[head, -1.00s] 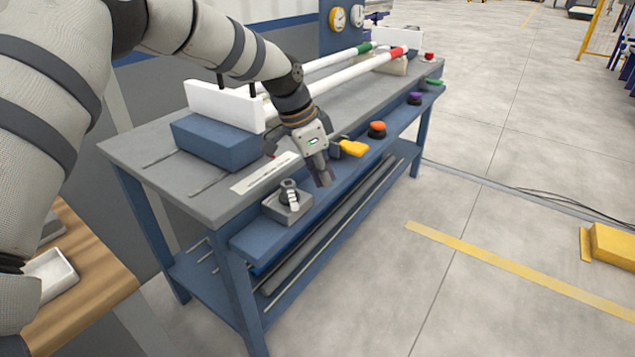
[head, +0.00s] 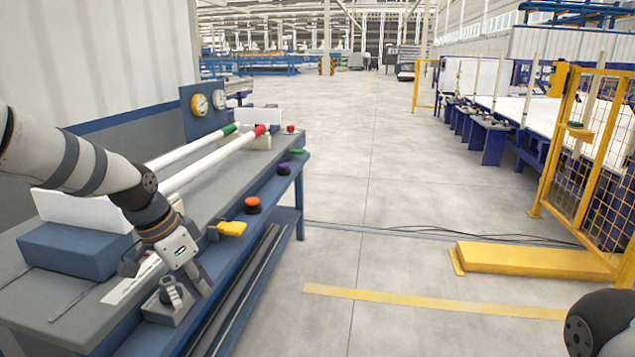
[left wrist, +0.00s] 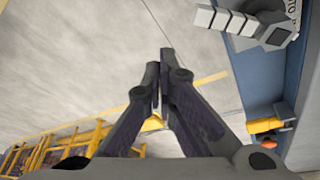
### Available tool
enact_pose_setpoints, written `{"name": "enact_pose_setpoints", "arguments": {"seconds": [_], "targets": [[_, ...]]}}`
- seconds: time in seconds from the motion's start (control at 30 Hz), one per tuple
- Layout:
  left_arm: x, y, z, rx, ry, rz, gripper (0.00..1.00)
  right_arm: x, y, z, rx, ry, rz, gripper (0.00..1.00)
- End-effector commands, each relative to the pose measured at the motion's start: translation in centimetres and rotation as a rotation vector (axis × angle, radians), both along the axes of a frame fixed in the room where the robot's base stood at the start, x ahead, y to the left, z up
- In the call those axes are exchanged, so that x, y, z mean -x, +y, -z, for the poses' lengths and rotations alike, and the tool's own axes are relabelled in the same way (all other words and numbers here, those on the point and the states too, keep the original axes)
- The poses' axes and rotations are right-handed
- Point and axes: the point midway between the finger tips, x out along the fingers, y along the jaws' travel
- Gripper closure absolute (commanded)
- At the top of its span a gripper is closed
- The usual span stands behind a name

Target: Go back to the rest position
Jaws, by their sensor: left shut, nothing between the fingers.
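My left gripper (head: 203,283) is at the front edge of the blue and grey workbench (head: 75,322), pointing down beside a grey box with a knob (head: 163,312). Its fingers (left wrist: 160,62) meet at the tips in the left wrist view and hold nothing. A white pipe with a red end (head: 215,158) and one with a green end (head: 190,149) lie along the bench, clear of the gripper. My right gripper is out of view; only a dark part of my own body shows at the lower right.
A yellow handle (head: 232,228) and an orange button (head: 253,205) line the bench's front edge close to the left gripper. A blue block (head: 75,250) stands on the bench. Open floor (head: 400,260) lies to the right, with a yellow barrier (head: 530,260) beyond.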

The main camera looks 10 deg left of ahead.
Motion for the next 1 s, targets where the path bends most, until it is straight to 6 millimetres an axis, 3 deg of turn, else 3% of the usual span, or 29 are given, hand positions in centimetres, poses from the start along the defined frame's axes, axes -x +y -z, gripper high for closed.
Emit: {"name": "enact_pose_setpoints", "arguments": {"seconds": [0.03, 0.1, 0.17, 0.2, 0.27, 0.3, 0.4, 0.53, 0.6, 0.7, 1.0], "targets": [[2.4, -1.7, 4.5, 0.006, 0.063, -0.026, 1.00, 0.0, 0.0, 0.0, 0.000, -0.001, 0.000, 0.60], [6.2, -3.9, 10.1, 0.015, 0.129, -0.090, 1.00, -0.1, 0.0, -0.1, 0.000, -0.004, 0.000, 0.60], [10.2, -5.4, 14.4, 0.017, 0.185, -0.154, 1.00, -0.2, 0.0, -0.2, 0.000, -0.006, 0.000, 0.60], [13.3, -6.1, 16.9, 0.013, 0.225, -0.200, 1.00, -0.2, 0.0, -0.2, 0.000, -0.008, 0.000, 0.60], [18.3, -7.0, 20.0, 0.002, 0.282, -0.271, 1.00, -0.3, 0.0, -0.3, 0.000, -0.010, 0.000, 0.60], [21.9, -7.3, 21.7, -0.012, 0.320, -0.320, 1.00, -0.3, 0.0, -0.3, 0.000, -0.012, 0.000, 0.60], [30.9, -7.3, 24.1, -0.065, 0.402, -0.441, 1.00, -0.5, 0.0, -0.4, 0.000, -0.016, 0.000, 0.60], [39.9, -6.3, 24.1, -0.147, 0.464, -0.561, 1.00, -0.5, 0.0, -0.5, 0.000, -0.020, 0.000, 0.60], [42.7, -5.7, 23.6, -0.180, 0.476, -0.599, 1.00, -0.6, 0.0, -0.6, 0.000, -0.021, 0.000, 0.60], [44.5, -5.3, 23.0, -0.204, 0.483, -0.625, 1.00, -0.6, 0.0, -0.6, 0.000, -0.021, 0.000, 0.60], [44.6, -5.3, 23.0, -0.205, 0.480, -0.630, 1.00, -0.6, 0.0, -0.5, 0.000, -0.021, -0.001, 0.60]]}}
